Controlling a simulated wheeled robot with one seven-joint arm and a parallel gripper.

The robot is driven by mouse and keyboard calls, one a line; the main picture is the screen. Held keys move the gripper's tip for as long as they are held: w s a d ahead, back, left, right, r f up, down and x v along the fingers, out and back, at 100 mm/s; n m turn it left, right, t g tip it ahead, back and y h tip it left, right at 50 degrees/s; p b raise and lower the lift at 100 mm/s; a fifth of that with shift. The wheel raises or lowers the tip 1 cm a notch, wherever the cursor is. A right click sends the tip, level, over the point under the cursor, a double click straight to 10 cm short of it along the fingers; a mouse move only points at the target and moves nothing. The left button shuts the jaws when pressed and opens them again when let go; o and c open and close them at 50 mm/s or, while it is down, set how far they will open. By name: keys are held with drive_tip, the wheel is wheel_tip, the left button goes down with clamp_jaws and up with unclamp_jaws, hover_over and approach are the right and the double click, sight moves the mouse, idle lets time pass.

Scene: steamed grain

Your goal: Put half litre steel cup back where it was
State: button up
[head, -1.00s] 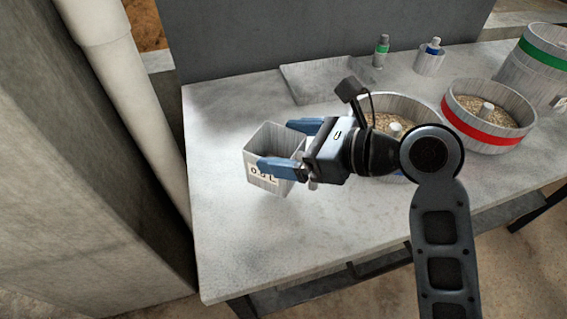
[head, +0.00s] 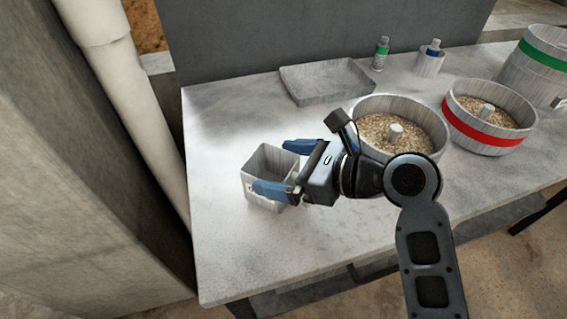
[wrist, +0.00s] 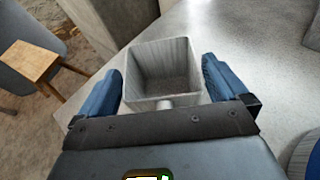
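The half litre steel cup (head: 262,190) is a square, open-topped grey metal cup. It stands upright on the left part of the table and looks to be resting on it. My gripper (head: 274,168) is around it, one blue finger on the far side and one across the near side, covering most of its label. In the wrist view the cup (wrist: 163,62) sits between the spread fingers of my gripper (wrist: 160,80), with narrow gaps showing at its sides. Its short handle points toward my palm. The cup looks empty.
The grey table (head: 225,245) is bare left of and in front of the cup. A shallow tray (head: 325,98) lies behind it. A grain-filled tub (head: 395,122) stands to the right, with a red-banded tub (head: 485,141) beyond. A bottle (head: 380,54) and small container (head: 429,62) stand at the back.

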drive_tip(key=shift+d+r, duration=0.15)
drive_tip(key=v, duration=1.2)
drive_tip(key=shift+p, duration=0.45)
